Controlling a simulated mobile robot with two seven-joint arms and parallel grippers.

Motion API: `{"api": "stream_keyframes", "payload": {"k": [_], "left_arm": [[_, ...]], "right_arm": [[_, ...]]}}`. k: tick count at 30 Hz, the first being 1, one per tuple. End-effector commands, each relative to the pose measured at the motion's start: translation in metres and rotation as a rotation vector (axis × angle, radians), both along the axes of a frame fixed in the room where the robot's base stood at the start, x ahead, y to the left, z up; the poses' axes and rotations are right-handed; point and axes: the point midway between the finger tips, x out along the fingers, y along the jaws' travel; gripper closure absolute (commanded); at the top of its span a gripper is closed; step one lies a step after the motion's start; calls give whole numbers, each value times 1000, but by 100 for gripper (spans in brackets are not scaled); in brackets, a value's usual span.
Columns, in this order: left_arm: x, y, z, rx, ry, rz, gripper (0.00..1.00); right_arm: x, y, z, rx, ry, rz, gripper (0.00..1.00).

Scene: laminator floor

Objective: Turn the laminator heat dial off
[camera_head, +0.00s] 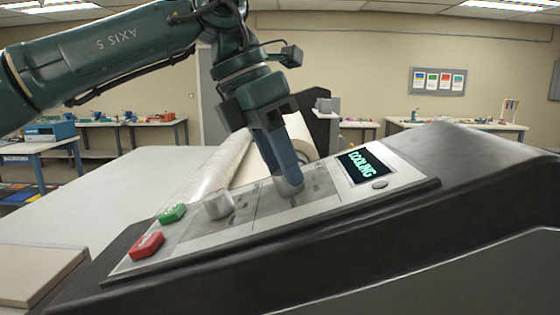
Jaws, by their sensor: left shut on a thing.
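The laminator's dark console (420,195) slopes across the front, with a light control panel (250,228) on it. My left gripper (285,178) comes down from above with its fingers shut on a silver dial (290,188) near the middle of the panel. The fingers hide part of this dial. A second silver dial (218,205) stands free to its left. The printed labels are too small to read, so I cannot tell which is the heat dial. My right gripper is not in view.
A green button (172,213) and a red button (147,246) sit at the panel's left end. A small oval button (380,184) lies below the display. A film roll (298,137) is behind the gripper. Tables with items (455,124) stand farther back.

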Motion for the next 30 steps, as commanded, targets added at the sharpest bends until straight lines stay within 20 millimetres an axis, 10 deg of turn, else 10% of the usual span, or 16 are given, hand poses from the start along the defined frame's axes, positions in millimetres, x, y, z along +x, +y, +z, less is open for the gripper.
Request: {"api": "stream_keyframes", "payload": {"k": [30], "left_arm": [[1,0,2,-5,174,486,89]], "right_arm": [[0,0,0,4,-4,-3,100]]}}
